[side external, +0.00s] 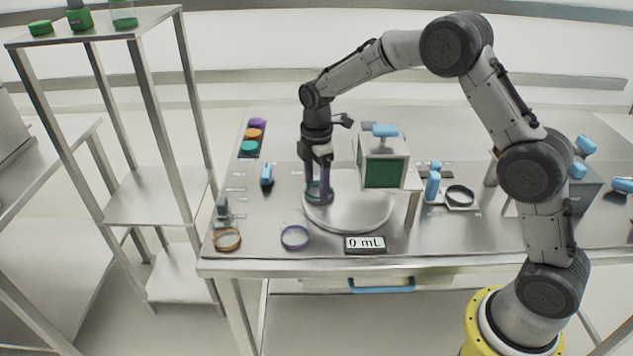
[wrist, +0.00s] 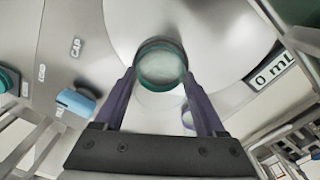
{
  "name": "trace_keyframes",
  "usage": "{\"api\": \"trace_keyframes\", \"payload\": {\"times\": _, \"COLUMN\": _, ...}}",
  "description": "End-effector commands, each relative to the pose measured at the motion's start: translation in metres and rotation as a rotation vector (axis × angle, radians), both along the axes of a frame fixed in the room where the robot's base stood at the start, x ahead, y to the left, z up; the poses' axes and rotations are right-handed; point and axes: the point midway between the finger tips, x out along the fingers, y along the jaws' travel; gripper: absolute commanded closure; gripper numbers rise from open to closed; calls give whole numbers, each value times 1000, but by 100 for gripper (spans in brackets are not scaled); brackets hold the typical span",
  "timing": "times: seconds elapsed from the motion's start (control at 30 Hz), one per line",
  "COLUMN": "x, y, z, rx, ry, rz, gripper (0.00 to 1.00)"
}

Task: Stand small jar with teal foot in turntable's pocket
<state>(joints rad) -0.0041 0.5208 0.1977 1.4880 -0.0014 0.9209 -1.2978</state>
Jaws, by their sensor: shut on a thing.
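The small jar with the teal foot (wrist: 161,66) is between my gripper's fingertips in the wrist view, its round teal ring facing the camera. My gripper (side external: 319,190) is shut on this jar, and the teal ring also shows low between the fingers in the side view (side external: 313,187). The jar is at the left edge of the round pale turntable (side external: 350,222), which also fills the top of the wrist view (wrist: 205,30). I cannot tell whether the jar touches the turntable. The turntable's pocket is not clearly visible.
A box with a dark green front (side external: 384,173) and a blue knob stands over the turntable's right back. A purple-footed jar (side external: 294,237) and an orange-footed jar (side external: 227,239) stand at the front left. A "0 mL" display (side external: 365,244) lies in front. Coloured caps (side external: 254,134) line the back left.

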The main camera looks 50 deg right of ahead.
Motion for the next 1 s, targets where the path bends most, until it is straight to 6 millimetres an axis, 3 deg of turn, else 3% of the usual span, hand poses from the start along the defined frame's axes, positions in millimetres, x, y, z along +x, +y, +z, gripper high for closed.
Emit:
{"api": "trace_keyframes", "payload": {"times": 0.03, "x": -6, "y": 1, "z": -12, "rx": 2, "ry": 25, "rz": 0, "gripper": 87}}
{"api": "trace_keyframes", "payload": {"times": 0.87, "x": -6, "y": -2, "z": -21, "rx": -1, "ry": 24, "rz": 3, "gripper": 87}}
{"api": "trace_keyframes", "payload": {"times": 0.9, "x": -6, "y": -2, "z": -21, "rx": -1, "ry": 24, "rz": 3, "gripper": 22}}
{"api": "trace_keyframes", "payload": {"times": 1.0, "x": -7, "y": -2, "z": -21, "rx": 0, "ry": 25, "rz": 2, "gripper": 4}}
